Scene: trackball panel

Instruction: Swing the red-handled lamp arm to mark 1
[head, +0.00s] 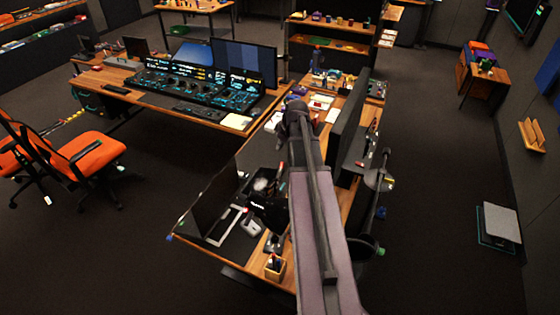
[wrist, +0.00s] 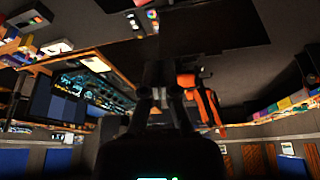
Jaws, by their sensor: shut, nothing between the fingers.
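My gripper (wrist: 160,97) shows in the wrist view with its two dark fingers close together and nothing held between them. In the head view my arm runs up the middle and partly hides the near desk. A dark shape with white lettering beside it looks like the gripper's body, but its fingertips are not clear. A small round lamp-like fitting (head: 379,181) stands out from the right side of the near desk, with a small red spot by it. I cannot tell whether this is the red-handled lamp arm. Mark 1 cannot be made out.
The near desk (head: 190,246) carries screens, a pen box (head: 275,268) and small items. A console with cyan lights (head: 195,87) sits on the far desk. An orange chair (head: 90,150) stands left. The floor right of the near desk is mostly clear.

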